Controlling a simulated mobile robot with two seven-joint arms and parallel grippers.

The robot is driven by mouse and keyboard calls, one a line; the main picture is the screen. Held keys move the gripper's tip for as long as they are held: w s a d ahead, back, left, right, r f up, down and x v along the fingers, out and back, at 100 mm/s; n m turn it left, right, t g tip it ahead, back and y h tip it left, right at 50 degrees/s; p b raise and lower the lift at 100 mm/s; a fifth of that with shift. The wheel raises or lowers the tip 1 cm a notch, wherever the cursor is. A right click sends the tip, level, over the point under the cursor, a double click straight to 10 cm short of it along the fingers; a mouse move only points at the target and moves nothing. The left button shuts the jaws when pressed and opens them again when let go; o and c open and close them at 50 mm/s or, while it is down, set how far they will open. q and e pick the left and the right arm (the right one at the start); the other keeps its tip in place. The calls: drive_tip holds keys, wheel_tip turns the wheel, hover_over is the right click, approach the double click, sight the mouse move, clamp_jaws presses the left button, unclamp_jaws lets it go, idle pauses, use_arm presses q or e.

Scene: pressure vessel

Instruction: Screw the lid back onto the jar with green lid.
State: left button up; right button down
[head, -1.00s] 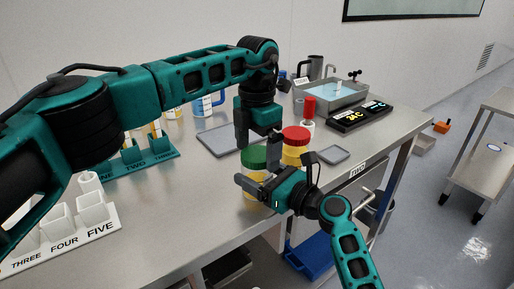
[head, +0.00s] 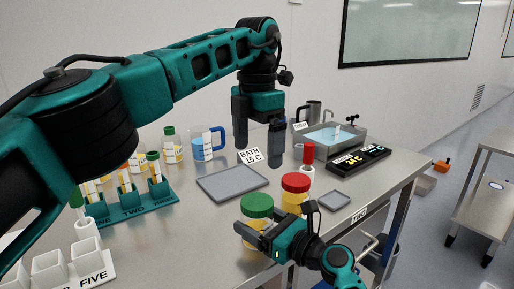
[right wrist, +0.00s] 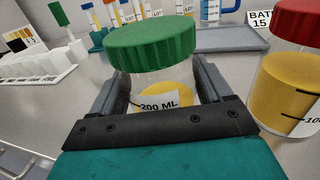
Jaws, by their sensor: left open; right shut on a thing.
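The jar with green lid (head: 257,228) stands near the front of the steel table, with yellow contents. Its green lid (head: 257,205) sits on top of the jar; I cannot tell how tightly. My right gripper (head: 262,238) is shut on the jar's body. In the right wrist view the jar (right wrist: 165,97) is between the two fingers, with the green lid (right wrist: 152,42) above them. My left gripper (head: 258,143) is open and empty, raised above the table behind the jar, pointing down.
A red-lidded jar (head: 295,190) stands close beside, to the right. A grey tray (head: 232,184) lies behind. A smaller grey tray (head: 335,201), a sink-like bath (head: 332,136) and a black display (head: 360,160) are to the right. Test tube racks (head: 128,208) stand left.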

unclamp_jaws()
drive_tip(key=v, duration=1.3)
drive_tip(key=shift+p, duration=0.4)
